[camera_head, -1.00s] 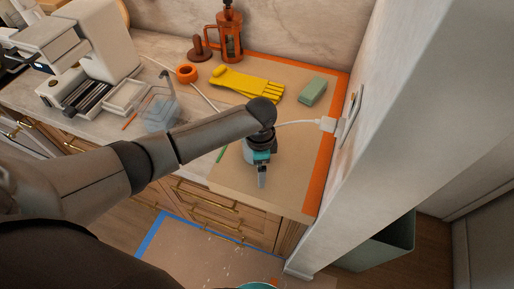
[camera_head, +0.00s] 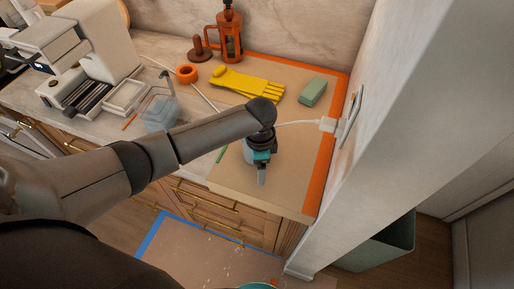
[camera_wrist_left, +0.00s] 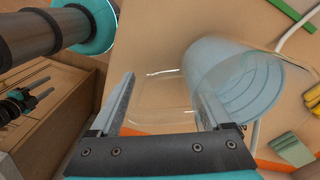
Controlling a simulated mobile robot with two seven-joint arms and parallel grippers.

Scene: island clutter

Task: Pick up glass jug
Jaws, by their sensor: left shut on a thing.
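The clear glass jug (camera_wrist_left: 235,85) lies across the left wrist view, its round ribbed body at the right finger and its transparent handle (camera_wrist_left: 165,88) between the fingers. In the head view only a pale sliver of the jug (camera_head: 248,152) shows beside my left gripper (camera_head: 261,180), at the counter's front part. My left gripper, also in the wrist view (camera_wrist_left: 165,95), is shut on the jug at its handle. A dark and teal part, apparently my right gripper (camera_wrist_left: 22,104), shows small at the wrist view's left edge; its jaws are unclear.
Yellow gloves (camera_head: 247,84), a green sponge (camera_head: 313,91) and a red french press (camera_head: 229,38) stand behind on the counter. A clear container (camera_head: 160,112) is left of the jug. A white wall (camera_head: 400,130) and plugged-in cable (camera_head: 300,123) are close on the right.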

